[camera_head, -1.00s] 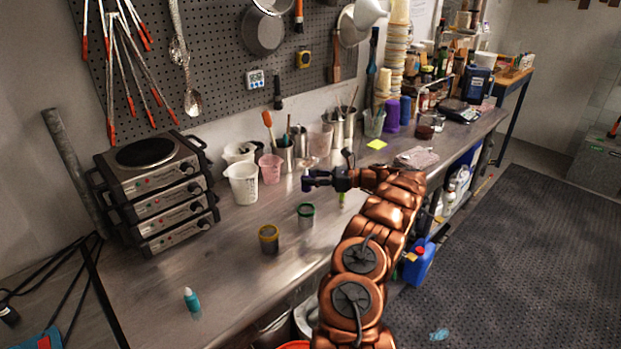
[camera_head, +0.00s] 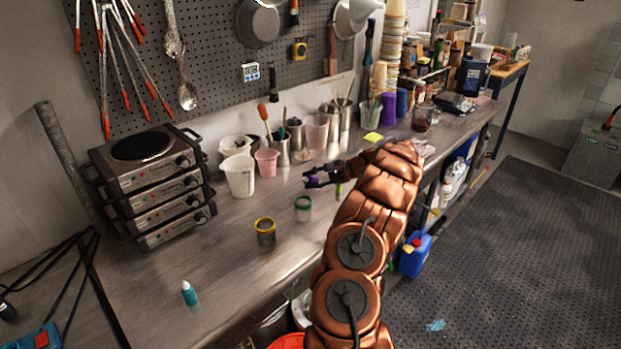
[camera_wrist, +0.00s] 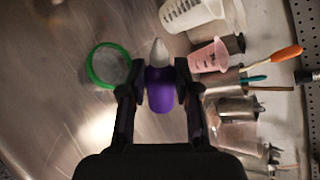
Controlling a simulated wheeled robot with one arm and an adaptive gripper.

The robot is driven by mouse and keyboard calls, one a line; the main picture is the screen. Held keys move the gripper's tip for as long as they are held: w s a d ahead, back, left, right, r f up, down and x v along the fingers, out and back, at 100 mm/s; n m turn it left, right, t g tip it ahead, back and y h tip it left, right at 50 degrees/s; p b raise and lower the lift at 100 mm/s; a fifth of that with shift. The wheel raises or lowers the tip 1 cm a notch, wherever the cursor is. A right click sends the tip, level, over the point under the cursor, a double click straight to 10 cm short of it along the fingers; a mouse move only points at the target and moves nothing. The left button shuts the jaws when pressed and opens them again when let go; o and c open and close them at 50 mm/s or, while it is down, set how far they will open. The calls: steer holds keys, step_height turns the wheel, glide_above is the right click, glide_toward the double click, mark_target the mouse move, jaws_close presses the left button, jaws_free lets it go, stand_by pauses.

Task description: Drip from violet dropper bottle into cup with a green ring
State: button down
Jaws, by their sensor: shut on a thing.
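My gripper (camera_wrist: 160,97) is shut on the violet dropper bottle (camera_wrist: 160,92), whose white tip points toward the top of the wrist view. In the head view my gripper (camera_head: 318,178) holds the bottle above the bench, behind and slightly right of the cup with a green ring (camera_head: 303,208). In the wrist view that cup (camera_wrist: 91,68) lies left of the bottle, apart from its tip. The cup stands upright and its inside looks greyish.
A cup with a yellow ring (camera_head: 265,233) and a teal dropper bottle (camera_head: 189,293) stand nearer on the metal bench (camera_head: 200,265). A white beaker (camera_head: 238,176), a pink cup (camera_head: 267,162) and steel containers stand behind. Stacked hot plates (camera_head: 150,185) are at left.

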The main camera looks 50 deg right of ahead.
steer(key=n+h, duration=0.2)
steer(key=h, duration=0.1)
steer(key=shift+a+f+n, duration=0.1)
steer(key=shift+f+n, duration=0.1)
steer(key=shift+n, duration=0.2)
steer(key=shift+f+n+h+b, duration=0.4)
steer(key=shift+n+h+b, duration=0.3)
steer(key=shift+b, duration=0.55)
steer(key=h+b, duration=0.1)
steer(key=b, duration=0.2)
steer(key=shift+n+b, duration=0.3)
steer(key=shift+b, duration=0.05)
steer(key=b, duration=0.2)
steer(key=shift+n+t+h+b, duration=0.3)
steer(key=shift+h+b, duration=0.1)
steer(key=shift+f+b, duration=0.1)
steer(key=shift+b, duration=0.4)
steer(key=n+h+b, duration=0.1)
steer(key=b, duration=0.3)
steer(key=h+b, duration=0.1)
steer(key=b, duration=0.4)
steer(key=a+n+b, duration=0.1)
steer(key=b, duration=0.3)
steer(key=shift+r+n+t+h+b, duration=0.25)
steer(key=shift+n+t+h+b, duration=0.05)
steer(key=shift+t+h+b, duration=0.1)
steer(key=shift+s+r+b, duration=0.1)
steer(key=shift+r+b, duration=0.1)
steer(key=shift+b, duration=0.55)
